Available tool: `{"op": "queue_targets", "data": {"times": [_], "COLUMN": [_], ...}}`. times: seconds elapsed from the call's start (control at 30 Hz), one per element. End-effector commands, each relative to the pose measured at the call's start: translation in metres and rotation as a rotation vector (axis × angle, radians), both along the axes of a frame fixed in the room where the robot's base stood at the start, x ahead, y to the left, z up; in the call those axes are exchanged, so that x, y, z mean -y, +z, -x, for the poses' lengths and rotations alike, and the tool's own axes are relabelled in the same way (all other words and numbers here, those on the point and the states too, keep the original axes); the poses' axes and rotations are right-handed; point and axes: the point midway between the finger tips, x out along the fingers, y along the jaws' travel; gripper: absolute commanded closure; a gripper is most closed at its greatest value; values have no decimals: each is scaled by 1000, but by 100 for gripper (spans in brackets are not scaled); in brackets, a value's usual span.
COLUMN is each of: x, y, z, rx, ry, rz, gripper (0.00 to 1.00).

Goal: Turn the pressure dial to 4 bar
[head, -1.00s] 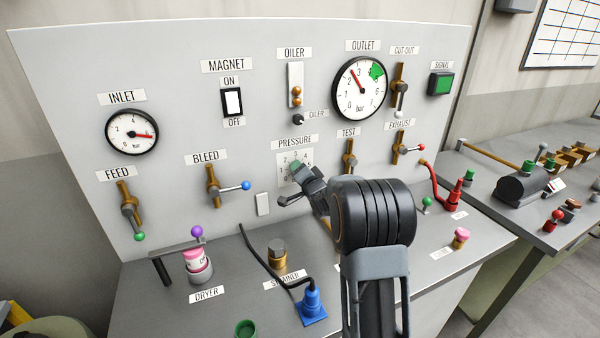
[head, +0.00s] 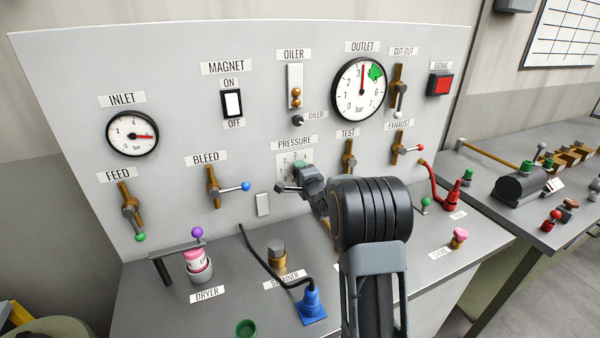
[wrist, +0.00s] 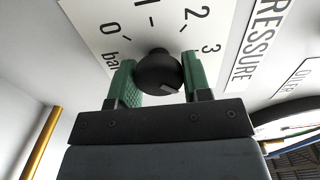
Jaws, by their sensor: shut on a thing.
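The pressure dial is a round black knob (wrist: 158,72) on a white scale plate (wrist: 150,30). In the wrist view the numbers 0 to 3 and "bar" show; the rest of the scale is out of view. My gripper (wrist: 157,80) is shut on the knob, one green-padded finger on each side. In the head view my gripper (head: 301,176) covers the knob and the lower part of the plate (head: 284,158) under the PRESSURE label. The outlet gauge (head: 359,89) has its red needle pointing almost straight up, just past the 3 and short of the green band.
The signal lamp (head: 439,84) is red. The bleed lever (head: 228,188) stands left of my gripper, and the test valve (head: 348,155) and exhaust valve (head: 405,149) stand to its right. A strainer (head: 277,254) and a blue plug (head: 312,304) are on the bench below.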

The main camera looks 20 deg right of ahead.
Motion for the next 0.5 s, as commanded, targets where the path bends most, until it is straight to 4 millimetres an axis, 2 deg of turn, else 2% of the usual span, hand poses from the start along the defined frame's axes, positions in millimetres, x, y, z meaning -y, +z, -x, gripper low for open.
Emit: {"op": "queue_targets", "data": {"times": [0.47,0.5], "x": [0,0], "y": [0,0], "z": [0,0], "rx": [0,0], "ry": [-1,-1], "rz": [-11,-10], "gripper": [79,52]}}
